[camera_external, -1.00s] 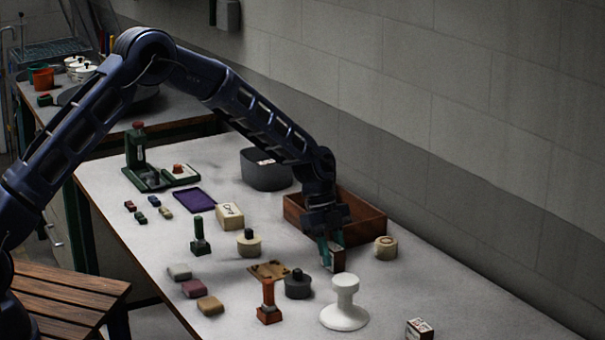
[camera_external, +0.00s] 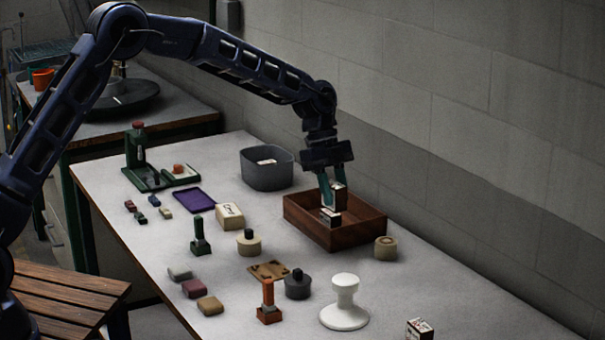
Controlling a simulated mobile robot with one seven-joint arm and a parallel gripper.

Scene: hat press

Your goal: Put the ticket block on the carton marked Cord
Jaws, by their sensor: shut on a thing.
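My gripper (camera_external: 335,190) is shut on a small dark-sided block (camera_external: 341,197) with a pale face. It holds the block above the brown wooden tray (camera_external: 345,240). A small pale-faced carton (camera_external: 330,217) shows in the tray just below the held block; I cannot tell whether the two touch. Another dark red carton with a white label (camera_external: 419,329) stands at the front right edge. The labels are too small to read, so I cannot tell which carton says Cord, nor be sure that the held block is the ticket block.
A grey bin (camera_external: 267,173) stands left of the tray, and a round tan block (camera_external: 386,248) to its right. The table's right side is mostly clear.

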